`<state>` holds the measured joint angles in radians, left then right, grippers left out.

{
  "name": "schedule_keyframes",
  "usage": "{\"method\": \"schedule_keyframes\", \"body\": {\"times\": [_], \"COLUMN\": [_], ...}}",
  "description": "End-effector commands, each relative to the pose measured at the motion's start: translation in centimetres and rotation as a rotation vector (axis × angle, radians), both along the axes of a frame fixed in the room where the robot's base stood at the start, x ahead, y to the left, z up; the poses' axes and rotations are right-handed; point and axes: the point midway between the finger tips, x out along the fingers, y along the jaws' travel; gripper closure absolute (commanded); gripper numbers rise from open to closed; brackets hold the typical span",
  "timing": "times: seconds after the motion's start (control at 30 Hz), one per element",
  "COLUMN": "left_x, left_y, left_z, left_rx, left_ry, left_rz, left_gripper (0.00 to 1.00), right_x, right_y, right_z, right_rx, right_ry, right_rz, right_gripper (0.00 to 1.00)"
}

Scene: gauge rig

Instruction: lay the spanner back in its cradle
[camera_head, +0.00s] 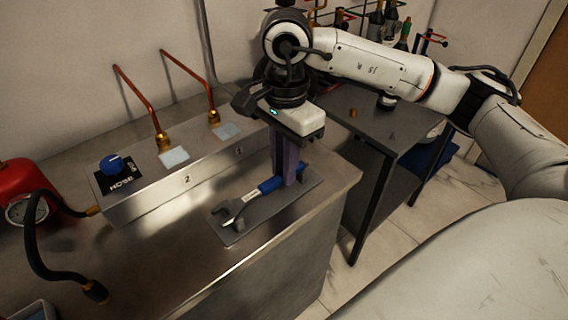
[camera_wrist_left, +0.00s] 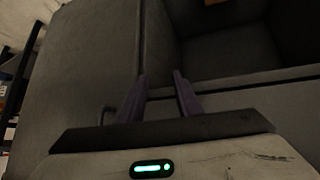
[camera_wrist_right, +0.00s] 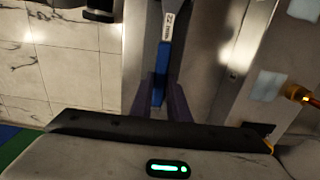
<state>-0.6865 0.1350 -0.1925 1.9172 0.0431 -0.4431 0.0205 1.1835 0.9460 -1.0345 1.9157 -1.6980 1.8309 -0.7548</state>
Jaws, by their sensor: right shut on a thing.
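The spanner (camera_head: 247,198) has a grey open-end head and a blue handle. It lies along a flat dark grey plate, the cradle (camera_head: 270,208), near the right end of the steel bench; I cannot tell whether it rests fully on it. My right gripper (camera_head: 285,180) points down over the plate and is shut on the blue handle. The right wrist view also shows the spanner (camera_wrist_right: 165,45) running away from between the fingers (camera_wrist_right: 161,80). My left gripper (camera_wrist_left: 161,78) shows only in its wrist view, with its fingers apart and nothing visible between them.
A raised steel box with a blue knob (camera_head: 111,164) and copper pipes (camera_head: 136,94) runs along the wall behind the plate. A red cylinder with a gauge (camera_head: 18,208) and a black hose stand at left. A dark side table (camera_head: 375,118) stands right of the bench.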

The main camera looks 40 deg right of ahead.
Motion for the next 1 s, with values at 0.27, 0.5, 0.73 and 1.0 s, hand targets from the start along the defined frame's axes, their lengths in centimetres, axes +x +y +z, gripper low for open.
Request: {"method": "schedule_keyframes", "body": {"times": [0.27,0.5,0.73,1.0], "left_x": [-0.05,-0.06,-0.06,-0.1], "left_y": [-0.02,-0.03,-0.06,-0.07], "left_z": [-0.54,-0.5,-0.49,-0.52], "left_rx": [0.0,-0.001,-0.001,0.001], "left_ry": [0.001,0.001,0.001,0.004], "left_rz": [0.001,0.0,0.0,-0.002], "left_gripper": [0.69,0.69,0.69,0.69], "right_x": [0.02,0.02,0.02,-0.01], "right_y": [0.02,0.02,0.01,0.0], "right_z": [-0.49,-0.45,-0.46,-0.51], "right_rx": [0.001,0.0,0.0,0.0], "right_ry": [-0.001,-0.001,-0.001,0.001], "right_rz": [0.0,0.0,0.0,0.0], "right_gripper": [1.0,1.0,0.63,0.63]}}
